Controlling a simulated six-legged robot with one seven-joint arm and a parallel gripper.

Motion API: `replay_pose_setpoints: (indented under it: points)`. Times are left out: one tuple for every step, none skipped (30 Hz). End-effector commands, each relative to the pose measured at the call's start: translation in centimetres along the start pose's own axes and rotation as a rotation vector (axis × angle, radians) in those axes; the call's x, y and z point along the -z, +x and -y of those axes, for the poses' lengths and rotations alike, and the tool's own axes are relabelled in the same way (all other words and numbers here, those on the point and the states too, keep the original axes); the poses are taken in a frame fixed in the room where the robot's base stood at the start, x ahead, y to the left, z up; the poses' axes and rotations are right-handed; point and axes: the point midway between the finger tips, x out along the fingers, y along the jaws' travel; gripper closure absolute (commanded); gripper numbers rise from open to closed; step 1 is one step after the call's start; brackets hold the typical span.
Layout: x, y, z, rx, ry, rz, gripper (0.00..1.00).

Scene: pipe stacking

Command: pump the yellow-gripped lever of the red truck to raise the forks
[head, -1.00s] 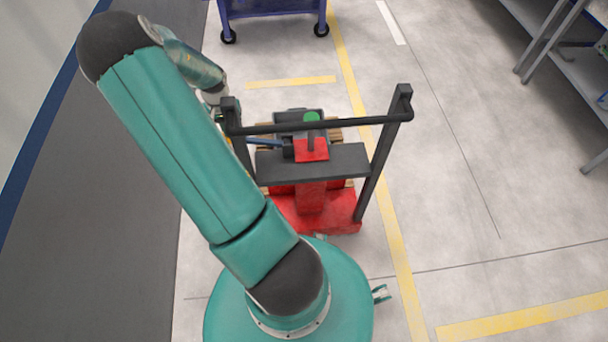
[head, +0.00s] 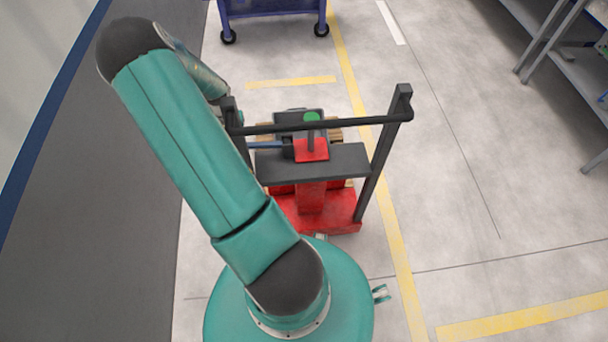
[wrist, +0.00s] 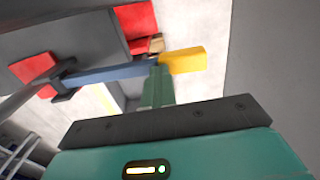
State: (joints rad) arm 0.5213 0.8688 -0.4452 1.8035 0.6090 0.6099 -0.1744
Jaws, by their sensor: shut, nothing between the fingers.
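The red truck (head: 315,212) stands in front of my base, with a dark upright frame and a grey crossplate. Its blue lever (head: 268,146) sticks out to the left from the middle of the truck. In the wrist view the blue lever (wrist: 110,75) runs across to its yellow grip (wrist: 184,60). My gripper (wrist: 157,80) is shut and empty, its fingertips at the lever just beside the inner end of the yellow grip. I cannot tell whether they touch. In the head view my arm hides my gripper and the yellow grip. The forks are not clearly visible.
A black handlebar (head: 320,124) spans the truck's uprights. A wooden pallet shows partly behind the truck. A blue cart (head: 270,8) stands at the back and a grey shelf (head: 565,60) at the right. The floor right of the truck is clear.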

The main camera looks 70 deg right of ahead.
Motion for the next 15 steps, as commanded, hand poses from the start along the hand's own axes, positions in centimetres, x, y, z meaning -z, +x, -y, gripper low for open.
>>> replay_pose_setpoints:
  points:
    - [0.0, -0.9, 0.2, 0.002, -0.003, -0.002, 1.0]
    - [0.0, -1.3, 0.1, 0.002, -0.003, -0.002, 1.0]
    - [0.0, -1.9, 0.1, 0.002, -0.002, -0.002, 1.0]
    - [0.0, -2.3, 0.1, 0.003, -0.001, -0.002, 1.0]
    - [0.0, -2.8, 0.1, 0.002, -0.001, -0.001, 1.0]
    - [0.0, -3.3, 0.1, 0.002, -0.002, -0.002, 1.0]
    - [0.0, -3.8, 0.2, 0.003, -0.003, -0.003, 1.0]
    - [0.0, -4.2, 0.2, 0.003, -0.003, -0.002, 1.0]
    - [0.0, -4.8, 0.2, 0.003, -0.003, -0.001, 1.0]
    - [0.0, -5.2, 0.2, 0.003, -0.003, -0.002, 1.0]
    - [0.0, -5.7, 0.2, 0.003, -0.003, -0.003, 1.0]
    - [0.0, -6.2, 0.2, 0.003, -0.003, -0.002, 1.0]
    - [0.0, -6.7, 0.2, 0.003, -0.002, -0.002, 1.0]
    - [0.0, -7.1, 0.2, 0.003, -0.003, -0.002, 1.0]
    - [0.0, -7.7, 0.1, 0.002, -0.003, -0.003, 1.0]
